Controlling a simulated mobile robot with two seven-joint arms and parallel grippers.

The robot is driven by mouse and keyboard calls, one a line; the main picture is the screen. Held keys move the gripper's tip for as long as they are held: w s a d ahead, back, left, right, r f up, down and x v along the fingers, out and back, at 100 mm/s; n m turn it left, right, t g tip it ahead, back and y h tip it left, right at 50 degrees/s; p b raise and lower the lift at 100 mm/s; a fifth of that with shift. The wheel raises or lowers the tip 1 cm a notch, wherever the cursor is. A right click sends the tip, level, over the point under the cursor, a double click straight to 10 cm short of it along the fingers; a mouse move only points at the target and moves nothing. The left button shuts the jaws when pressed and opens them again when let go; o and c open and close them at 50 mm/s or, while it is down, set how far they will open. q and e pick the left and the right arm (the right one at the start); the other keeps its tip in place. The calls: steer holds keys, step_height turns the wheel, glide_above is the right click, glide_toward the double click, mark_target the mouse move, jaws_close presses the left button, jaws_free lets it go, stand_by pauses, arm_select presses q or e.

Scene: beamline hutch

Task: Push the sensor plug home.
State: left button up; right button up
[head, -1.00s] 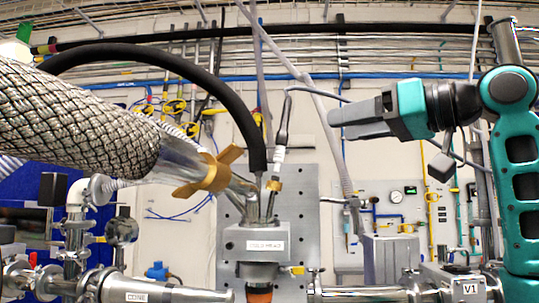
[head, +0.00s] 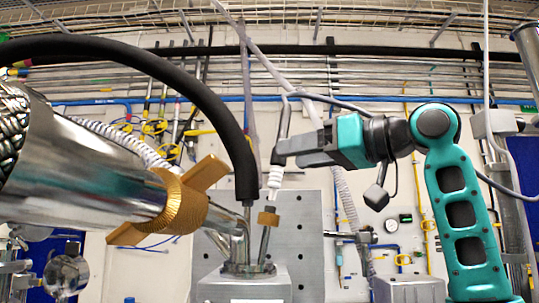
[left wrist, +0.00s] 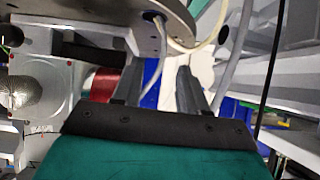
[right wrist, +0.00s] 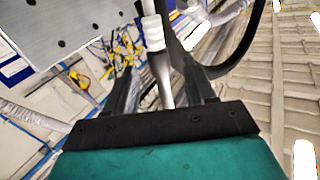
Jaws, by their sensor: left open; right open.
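My right gripper (head: 284,153) comes from the right, level with the plug's grey part just above the white section. In the right wrist view the grey plug body (right wrist: 162,72) lies between its open fingers, which stand apart on both sides. My left gripper (left wrist: 155,82) is open and empty in the left wrist view, and out of the head view.
A thick black hose (head: 200,75) arches down just left of the plug. A large metal line with a gold clamp (head: 182,200) comes in from the left. A grey perforated plate (head: 306,225) stands behind. The left wrist view shows a round metal flange (left wrist: 120,22) and loose cables close by.

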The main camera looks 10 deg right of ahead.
steer(key=p+x, duration=0.1)
steer(key=x, duration=0.5)
steer(key=shift+w+a, duration=0.15)
steer(key=shift+w, duration=0.1)
steer(key=shift+f, duration=0.1)
steer(key=c, duration=0.8)
steer(key=f, duration=0.1)
steer(key=f+b, duration=0.1)
steer(key=f, duration=0.1)
steer(key=shift+a, duration=0.3)
steer(key=shift+r, duration=0.1)
steer(key=o, duration=0.8)
